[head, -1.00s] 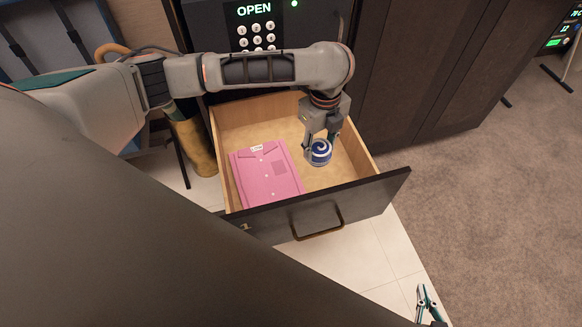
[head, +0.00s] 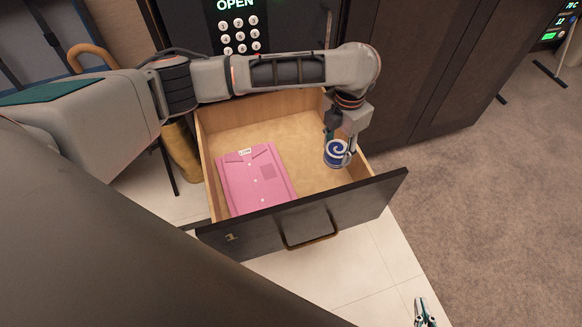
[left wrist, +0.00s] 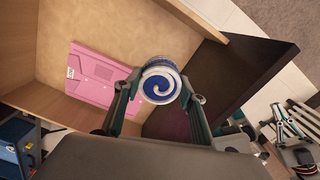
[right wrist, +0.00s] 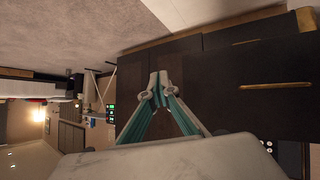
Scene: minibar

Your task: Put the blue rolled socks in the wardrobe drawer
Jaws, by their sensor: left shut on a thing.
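The blue rolled socks (head: 336,153), a blue and white spiral roll, are held between the fingers of my left gripper (head: 339,147). In the left wrist view the socks (left wrist: 158,86) sit between both fingertips. The wardrobe drawer (head: 262,231) is pulled open, with a dark front and a light wooden inside. The socks are over the drawer's right part, near its front right corner. I cannot tell whether they touch the drawer floor. My right gripper (right wrist: 157,88) is shut and empty, away from the drawer; its tips show at the bottom of the head view (head: 424,312).
A folded pink shirt (head: 255,181) lies in the drawer's left half. Bare drawer floor shows behind it and to its right. A safe with a keypad (head: 240,36) reading OPEN stands above the drawer. Dark cabinet doors (head: 425,70) are to the right.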

